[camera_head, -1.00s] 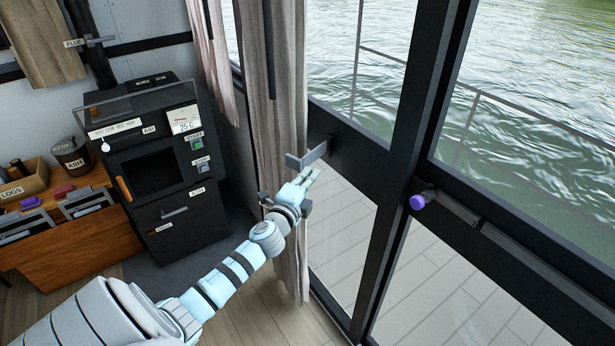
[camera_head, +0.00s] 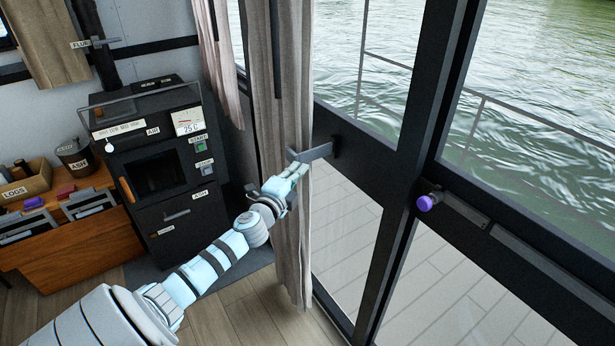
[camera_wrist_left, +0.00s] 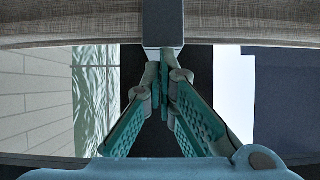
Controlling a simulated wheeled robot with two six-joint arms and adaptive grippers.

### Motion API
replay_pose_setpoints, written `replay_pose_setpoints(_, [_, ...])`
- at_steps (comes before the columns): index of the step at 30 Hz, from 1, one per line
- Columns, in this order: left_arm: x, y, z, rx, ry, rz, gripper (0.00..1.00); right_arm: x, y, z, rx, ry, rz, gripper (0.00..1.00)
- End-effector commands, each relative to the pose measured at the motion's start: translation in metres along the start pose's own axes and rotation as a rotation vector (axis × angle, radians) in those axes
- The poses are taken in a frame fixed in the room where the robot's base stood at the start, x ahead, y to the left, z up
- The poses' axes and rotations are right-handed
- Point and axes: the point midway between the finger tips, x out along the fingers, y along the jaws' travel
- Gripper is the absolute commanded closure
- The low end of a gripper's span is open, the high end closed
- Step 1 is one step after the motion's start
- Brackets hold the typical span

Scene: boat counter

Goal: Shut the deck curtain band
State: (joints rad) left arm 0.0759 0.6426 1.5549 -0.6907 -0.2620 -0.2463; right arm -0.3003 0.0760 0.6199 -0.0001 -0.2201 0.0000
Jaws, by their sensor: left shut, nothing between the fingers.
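The deck curtain band (camera_head: 316,152) is a dark grey arm fixed to the black door frame. It sticks out to the left in front of the beige deck curtain (camera_head: 290,90), with its free end standing off the frame. My left gripper (camera_head: 298,170) is shut and empty, just below the band's free end; I cannot tell if they touch. In the left wrist view the closed fingertips (camera_wrist_left: 163,60) point at a grey block (camera_wrist_left: 163,24), apparently the band, with curtain cloth (camera_wrist_left: 240,22) on both sides. My right gripper is not in view.
A glass door with black frame (camera_head: 400,165) stands to the right, with a purple-knobbed handle (camera_head: 426,202). A black stove-like unit (camera_head: 160,165) and a wooden cabinet (camera_head: 70,245) stand to the left. Floor is clear below the curtain.

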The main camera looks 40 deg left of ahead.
Motion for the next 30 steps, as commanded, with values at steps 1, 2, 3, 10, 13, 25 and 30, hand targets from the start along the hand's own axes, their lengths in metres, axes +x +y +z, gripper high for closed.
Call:
replay_pose_setpoints(1, [-0.001, -0.001, -0.003, -0.001, 0.001, 0.000, 1.00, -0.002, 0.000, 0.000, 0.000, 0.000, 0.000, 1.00])
replay_pose_setpoints(2, [-0.002, -0.001, -0.005, -0.001, 0.002, 0.000, 1.00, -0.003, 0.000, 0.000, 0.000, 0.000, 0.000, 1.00])
replay_pose_setpoints(3, [-0.003, -0.001, -0.009, -0.002, 0.003, 0.000, 1.00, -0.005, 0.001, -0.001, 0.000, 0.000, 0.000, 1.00])
replay_pose_setpoints(10, [-0.036, 0.004, -0.029, 0.007, 0.007, 0.001, 1.00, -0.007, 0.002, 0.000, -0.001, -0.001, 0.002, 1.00])
replay_pose_setpoints(13, [-0.067, 0.006, -0.021, 0.008, 0.012, 0.003, 1.00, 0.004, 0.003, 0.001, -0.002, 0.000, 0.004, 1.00])
replay_pose_setpoints(25, [-0.111, 0.001, -0.007, -0.004, 0.010, -0.001, 1.00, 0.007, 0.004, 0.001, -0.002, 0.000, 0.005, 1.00])
replay_pose_setpoints(30, [-0.111, 0.001, -0.007, 0.004, 0.013, 0.000, 1.00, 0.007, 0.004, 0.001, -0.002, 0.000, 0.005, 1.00])
